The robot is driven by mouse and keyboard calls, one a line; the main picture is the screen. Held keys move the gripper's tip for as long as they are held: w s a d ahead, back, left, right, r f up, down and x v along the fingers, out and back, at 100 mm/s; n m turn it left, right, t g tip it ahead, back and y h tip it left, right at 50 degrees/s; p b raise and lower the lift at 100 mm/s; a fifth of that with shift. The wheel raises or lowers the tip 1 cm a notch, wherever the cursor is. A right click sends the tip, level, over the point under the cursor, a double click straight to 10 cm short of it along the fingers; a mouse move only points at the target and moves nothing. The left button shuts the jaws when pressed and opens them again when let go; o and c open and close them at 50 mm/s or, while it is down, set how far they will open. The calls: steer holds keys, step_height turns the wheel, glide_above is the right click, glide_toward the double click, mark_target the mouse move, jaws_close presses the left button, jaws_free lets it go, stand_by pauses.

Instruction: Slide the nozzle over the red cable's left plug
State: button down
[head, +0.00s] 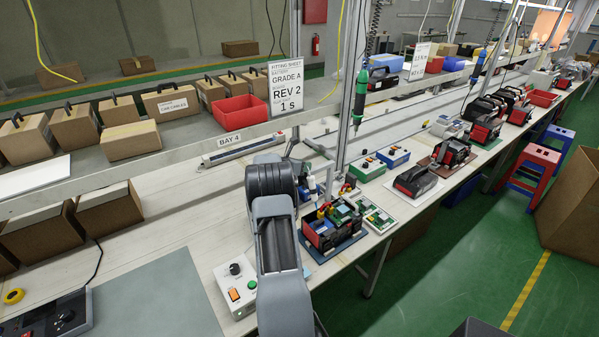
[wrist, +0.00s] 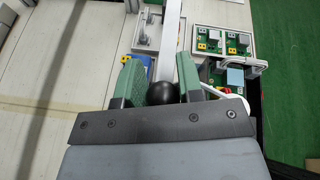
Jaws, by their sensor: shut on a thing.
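My gripper (wrist: 160,72) shows in the wrist view with two green fingers. It is shut on a black, round-ended thing, taken to be the nozzle (wrist: 162,93), low between the fingers. A pale grey bar runs up the picture beyond it; I cannot tell if the two are joined. In the head view my own arm hides the gripper and what it holds. An open red and black unit (head: 333,226) with green boards and yellow parts stands right of my arm; it partly shows in the wrist view (wrist: 229,76). I cannot make out the red cable or its left plug.
A flat plate with green boards (head: 371,214) lies right of the open unit. A white control box (head: 236,287) stands left of my arm. A green hanging tool (head: 360,98) and a shelf post are close behind.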

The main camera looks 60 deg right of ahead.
steer(key=shift+s+d+f, duration=0.25)
steer(key=shift+s+d, duration=0.25)
steer(key=c, duration=0.8)
jaws_free()
steer(key=shift+s+r, duration=0.1)
steer(key=shift+c, duration=0.2)
steer(key=shift+w, duration=0.2)
steer(key=shift+a, duration=0.1)
steer(key=shift+w+a+r, duration=0.1)
steer(key=shift+a+r, duration=0.05)
steer(key=b+v, duration=0.3)
steer(key=v, duration=1)
steer(key=shift+a, duration=0.15)
